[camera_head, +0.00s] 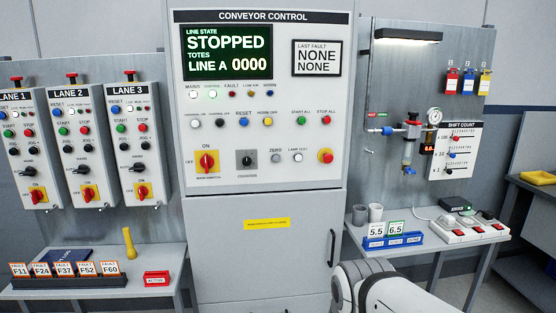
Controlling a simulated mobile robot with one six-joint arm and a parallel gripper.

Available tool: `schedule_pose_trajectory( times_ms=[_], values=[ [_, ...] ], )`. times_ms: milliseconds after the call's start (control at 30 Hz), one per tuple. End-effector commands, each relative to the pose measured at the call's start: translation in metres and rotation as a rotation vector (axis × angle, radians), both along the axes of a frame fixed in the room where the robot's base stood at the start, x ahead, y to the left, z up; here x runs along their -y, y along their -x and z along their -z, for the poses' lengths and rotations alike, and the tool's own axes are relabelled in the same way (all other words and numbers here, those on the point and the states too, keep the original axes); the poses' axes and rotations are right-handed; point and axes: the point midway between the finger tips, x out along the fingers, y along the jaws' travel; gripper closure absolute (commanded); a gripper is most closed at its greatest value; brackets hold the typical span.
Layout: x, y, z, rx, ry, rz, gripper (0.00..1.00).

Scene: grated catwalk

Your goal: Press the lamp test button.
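The lamp test button (298,157) is a small pale round button low on the right half of the conveyor control panel (225,100), under a "LAMP TEST" label. White links of my arm show at the bottom edge, right of centre, below and apart from the panel. My gripper is not in view.
A display (228,52) reads STOPPED, LINE A 0000. A red rotary switch (207,161) is at lower left. Lane boxes (76,145) hang at left. The panel front is clear.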

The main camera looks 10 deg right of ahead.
Motion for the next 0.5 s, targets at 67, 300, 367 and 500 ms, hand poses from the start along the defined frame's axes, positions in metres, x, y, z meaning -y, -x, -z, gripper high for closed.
schedule_pose_trajectory(
  times_ms=[67, 300, 367, 500],
  values=[
    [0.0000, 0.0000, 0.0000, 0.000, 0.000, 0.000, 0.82],
    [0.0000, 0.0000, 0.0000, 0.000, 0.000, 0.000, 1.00],
    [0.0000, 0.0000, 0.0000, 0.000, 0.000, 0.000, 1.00],
    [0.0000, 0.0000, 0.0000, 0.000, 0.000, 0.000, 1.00]
  ],
)
